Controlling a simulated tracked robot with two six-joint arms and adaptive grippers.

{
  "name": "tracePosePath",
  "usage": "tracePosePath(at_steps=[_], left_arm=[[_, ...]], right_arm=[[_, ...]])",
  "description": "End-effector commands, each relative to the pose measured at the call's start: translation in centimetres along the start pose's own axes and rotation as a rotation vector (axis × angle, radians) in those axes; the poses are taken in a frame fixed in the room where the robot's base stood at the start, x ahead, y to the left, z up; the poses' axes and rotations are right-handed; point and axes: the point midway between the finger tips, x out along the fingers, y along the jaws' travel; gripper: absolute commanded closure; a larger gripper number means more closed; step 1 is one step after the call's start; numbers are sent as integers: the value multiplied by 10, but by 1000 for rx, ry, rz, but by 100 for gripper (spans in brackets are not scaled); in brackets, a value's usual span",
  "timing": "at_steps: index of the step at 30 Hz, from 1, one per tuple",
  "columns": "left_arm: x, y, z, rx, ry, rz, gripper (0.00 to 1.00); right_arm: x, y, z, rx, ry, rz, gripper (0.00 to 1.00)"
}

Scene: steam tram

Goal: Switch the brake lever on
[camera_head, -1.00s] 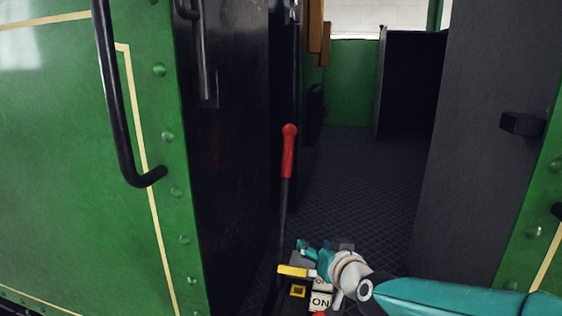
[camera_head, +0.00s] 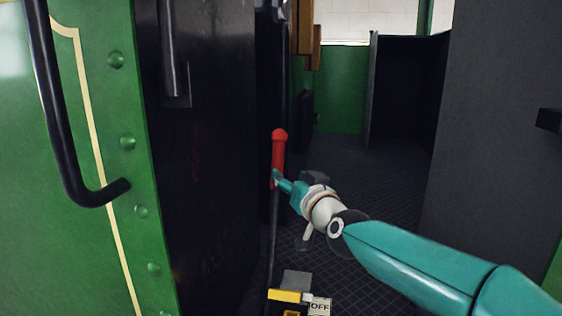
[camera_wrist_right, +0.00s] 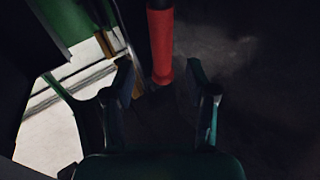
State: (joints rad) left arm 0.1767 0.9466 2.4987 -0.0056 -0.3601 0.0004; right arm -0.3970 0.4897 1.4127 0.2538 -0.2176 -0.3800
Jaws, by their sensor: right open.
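The brake lever is a tall dark rod with a red handle (camera_head: 279,153) and a round red knob on top. It stands nearly upright at the cab doorway. My right gripper (camera_head: 277,180) is at the lower end of the red handle. In the right wrist view the red handle (camera_wrist_right: 160,45) shows ahead, between the two spread fingers (camera_wrist_right: 158,85). The gripper is open and not closed on the handle. At the lever's foot are a yellow part (camera_head: 290,296) and a white plate marked OFF (camera_head: 320,307). My left gripper is not in view.
A green panel with a black handrail (camera_head: 62,130) and a black wall (camera_head: 205,200) stand left of the lever. A dark grey wall (camera_head: 490,130) is on the right. The patterned floor (camera_head: 350,175) behind the lever is clear.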

Motion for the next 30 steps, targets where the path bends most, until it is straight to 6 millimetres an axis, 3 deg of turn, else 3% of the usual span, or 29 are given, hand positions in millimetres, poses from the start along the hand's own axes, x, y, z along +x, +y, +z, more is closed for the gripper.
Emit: tracePosePath(at_steps=[6, 12, 18, 27, 30], left_arm=[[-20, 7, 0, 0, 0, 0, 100], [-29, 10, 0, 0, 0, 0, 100], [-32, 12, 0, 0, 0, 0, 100], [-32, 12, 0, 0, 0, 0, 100], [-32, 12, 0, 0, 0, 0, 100]], right_arm=[[47, -3, -1, 0, -4, -3, 43], [73, -2, -1, 1, -3, -3, 43], [84, -2, 1, 0, -3, -4, 43], [85, -2, 1, 1, -2, -4, 43], [85, -2, 1, 1, -2, -4, 57]])
